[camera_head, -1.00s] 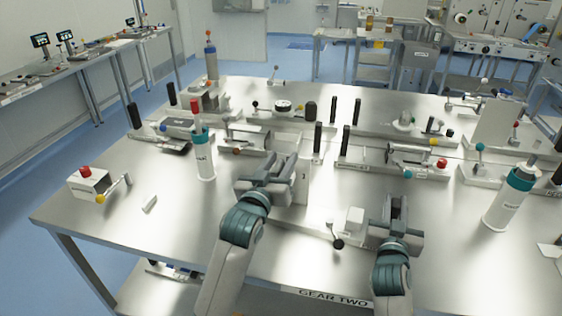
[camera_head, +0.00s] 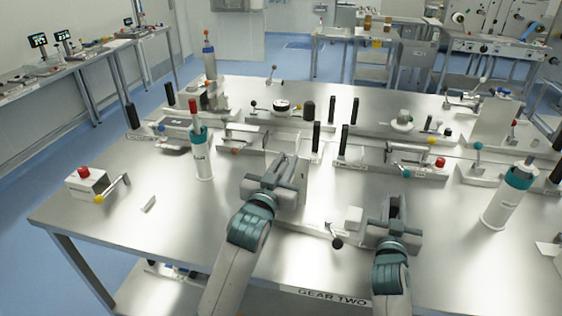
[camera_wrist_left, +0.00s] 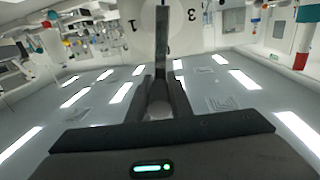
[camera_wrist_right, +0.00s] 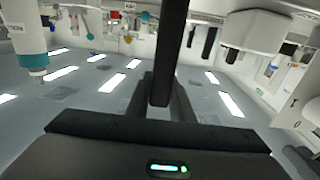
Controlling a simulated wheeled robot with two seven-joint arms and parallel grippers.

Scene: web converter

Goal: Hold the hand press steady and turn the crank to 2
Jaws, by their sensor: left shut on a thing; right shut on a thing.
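My left gripper (camera_head: 276,180) is shut on the crank (camera_wrist_left: 162,45), a dark bar that shows between its fingers in the left wrist view. The bar reaches up to a pale dial face (camera_wrist_left: 165,20) marked 1 to its left and 3 to its right; no 2 is visible. My right gripper (camera_head: 396,215) is shut on the black upright handle of the hand press (camera_wrist_right: 168,50), seen in the right wrist view. The grippers hide most of the press and crank in the head view.
A white block (camera_head: 353,218) and a black-knobbed lever (camera_head: 337,242) stand between my grippers. A teal-banded bottle (camera_head: 202,160) is to the left, another (camera_head: 507,197) to the right. Fixtures with black handles line the table behind.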

